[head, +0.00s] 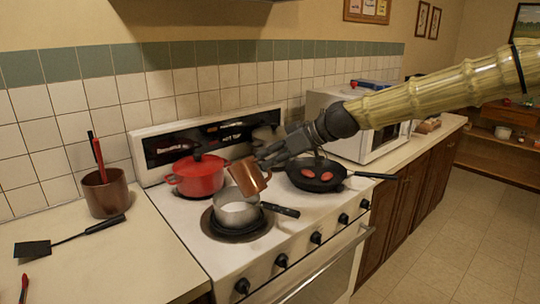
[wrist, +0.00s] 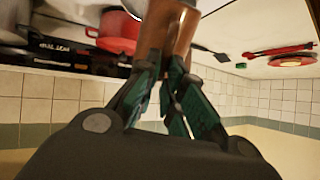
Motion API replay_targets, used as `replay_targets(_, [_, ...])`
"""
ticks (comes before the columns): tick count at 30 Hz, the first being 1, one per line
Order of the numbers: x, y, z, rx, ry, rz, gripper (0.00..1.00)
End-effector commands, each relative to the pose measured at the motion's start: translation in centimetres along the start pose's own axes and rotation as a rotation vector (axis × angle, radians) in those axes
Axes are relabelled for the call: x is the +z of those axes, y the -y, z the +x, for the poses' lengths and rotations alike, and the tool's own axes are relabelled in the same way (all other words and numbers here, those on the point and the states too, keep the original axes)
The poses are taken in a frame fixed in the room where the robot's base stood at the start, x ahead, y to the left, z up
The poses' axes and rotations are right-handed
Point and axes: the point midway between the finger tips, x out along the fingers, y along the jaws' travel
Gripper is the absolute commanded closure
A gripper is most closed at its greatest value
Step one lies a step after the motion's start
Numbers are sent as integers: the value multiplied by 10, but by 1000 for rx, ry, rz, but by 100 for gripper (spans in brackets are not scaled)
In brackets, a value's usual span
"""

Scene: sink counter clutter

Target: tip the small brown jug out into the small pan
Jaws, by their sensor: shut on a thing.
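The small brown jug (head: 246,177) is tilted in the air above the small pan, its lower left end over the pan's opening. My gripper (head: 264,161) is shut on the jug from the right. In the wrist view the jug (wrist: 168,32) stands between the two fingers (wrist: 165,85). The small pan (head: 237,213) is a silver saucepan on the front left burner, its black handle pointing right. Its inside is mostly hidden by its wall and the jug, so I cannot tell whether anything has fallen in.
A red lidded pot (head: 198,178) stands behind left of the pan. A black frying pan (head: 312,177) with red round pieces is on the right. A brown utensil crock (head: 106,192) and a black spatula (head: 65,239) are on the left counter. A white microwave (head: 350,140) stands right.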

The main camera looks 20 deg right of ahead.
Motion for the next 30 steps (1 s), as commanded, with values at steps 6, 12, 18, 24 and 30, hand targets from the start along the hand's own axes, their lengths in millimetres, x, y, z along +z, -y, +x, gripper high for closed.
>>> replay_targets(6, [-5,0,-1,1,24,6,100])
replay_targets(12, [-6,0,-1,0,45,12,100])
replay_targets(18, [-8,0,0,0,67,18,100])
replay_targets(24, [-10,0,0,0,90,23,100])
replay_targets(30, [-11,0,0,-1,112,30,100])
